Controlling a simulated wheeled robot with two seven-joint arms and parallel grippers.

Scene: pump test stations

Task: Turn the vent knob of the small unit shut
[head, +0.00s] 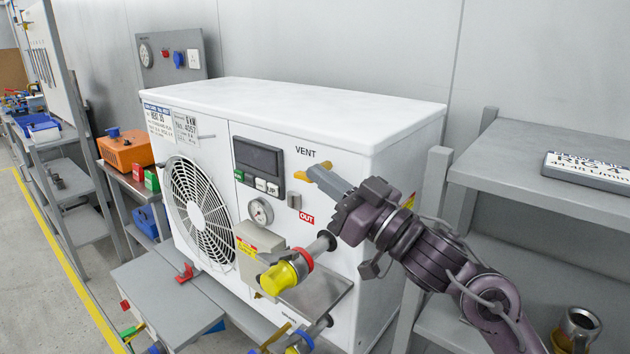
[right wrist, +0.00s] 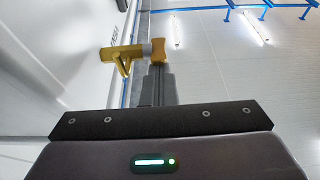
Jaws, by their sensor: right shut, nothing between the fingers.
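The small unit (head: 290,105) is a white box with a fan grille, a dark display and a "VENT" label on its front. A brass-yellow vent valve (head: 301,176) sticks out below that label, partly covered by my right gripper (head: 322,177). In the right wrist view the valve body (right wrist: 120,54) shows with a small lever-like part under it, and the vent knob (right wrist: 158,50) at its right end. My right gripper's fingers (right wrist: 158,72) are shut and empty, with their tips close to the knob. I cannot tell whether they touch it. My left gripper is not in view.
A pressure gauge (head: 260,211) and a yellow-and-red fitting (head: 285,275) sit below the vent. A grey shelf (head: 530,160) with a "RIG 4" plate (head: 590,171) stands on the right. An orange case (head: 125,150) is on the left bench.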

